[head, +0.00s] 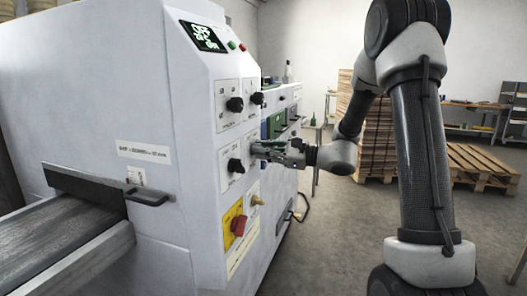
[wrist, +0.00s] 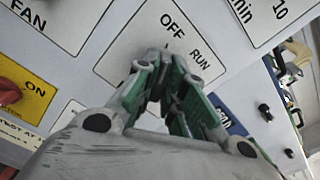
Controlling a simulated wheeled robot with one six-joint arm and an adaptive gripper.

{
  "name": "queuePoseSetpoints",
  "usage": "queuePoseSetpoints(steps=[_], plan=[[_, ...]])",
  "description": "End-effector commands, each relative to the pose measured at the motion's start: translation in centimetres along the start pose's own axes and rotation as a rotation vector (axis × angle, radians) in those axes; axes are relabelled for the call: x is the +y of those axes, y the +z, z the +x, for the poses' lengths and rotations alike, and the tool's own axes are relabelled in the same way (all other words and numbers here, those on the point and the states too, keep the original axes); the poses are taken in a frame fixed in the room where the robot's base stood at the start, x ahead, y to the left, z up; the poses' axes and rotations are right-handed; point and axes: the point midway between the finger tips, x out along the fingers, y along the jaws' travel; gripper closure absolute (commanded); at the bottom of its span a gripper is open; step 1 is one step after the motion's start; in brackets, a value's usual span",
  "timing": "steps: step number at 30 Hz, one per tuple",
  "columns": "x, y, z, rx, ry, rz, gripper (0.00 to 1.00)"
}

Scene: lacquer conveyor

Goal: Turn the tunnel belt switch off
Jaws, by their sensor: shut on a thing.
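The belt switch is on a white plate marked OFF and RUN (wrist: 186,34) on the front panel of the white machine. My gripper (wrist: 166,64) is shut on the switch knob. The fingers cover nearly all of the knob, so I cannot tell whether it points to OFF or RUN. In the head view my gripper (head: 257,149) reaches the panel from the right, at the right-hand column of controls, and hides the knob there.
Black knobs (head: 235,104) sit close by on the panel. A lit display (head: 204,37) is above. A conveyor belt (head: 55,238) enters the machine at left. Pallets (head: 480,165) stand behind.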

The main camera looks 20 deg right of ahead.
Motion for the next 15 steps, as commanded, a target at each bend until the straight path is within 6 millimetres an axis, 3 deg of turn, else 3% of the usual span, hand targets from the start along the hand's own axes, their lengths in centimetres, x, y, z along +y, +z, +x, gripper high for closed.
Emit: queuePoseSetpoints(steps=[15], plan=[[0.0,0.01,-0.01,0.0,0.0,-0.045,1.0]])
